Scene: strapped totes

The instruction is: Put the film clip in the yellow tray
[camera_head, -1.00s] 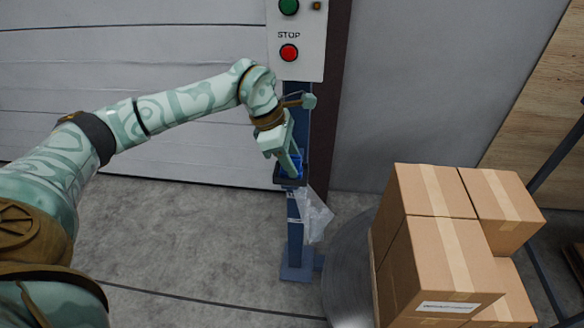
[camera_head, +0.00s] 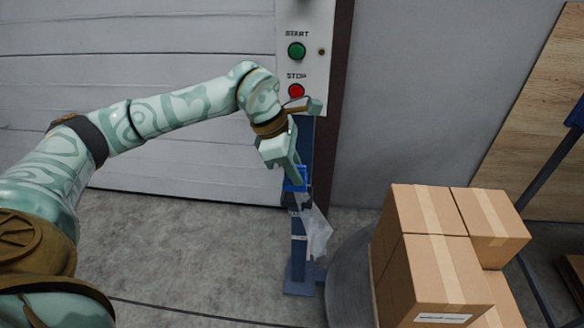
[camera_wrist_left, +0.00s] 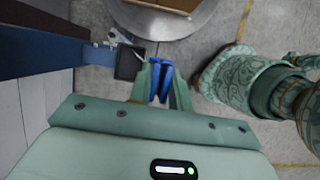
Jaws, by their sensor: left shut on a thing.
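The film clip (camera_head: 295,179) is blue and sits between the fingers of my left gripper (camera_head: 293,172), just above a small black holder (camera_head: 297,202) on the blue post. In the left wrist view, the blue clip (camera_wrist_left: 161,80) shows between the two pale green fingers, with the black holder (camera_wrist_left: 129,62) beside it on the left. My left gripper is shut on the clip. The yellow tray is not in view. My right gripper is not in view.
The blue post (camera_head: 301,262) stands under a panel with start and stop buttons (camera_head: 296,91). Clear film (camera_head: 317,232) hangs from the post. Stacked cardboard boxes (camera_head: 433,275) stand on a round grey base (camera_head: 350,262) at right. The floor at left is open.

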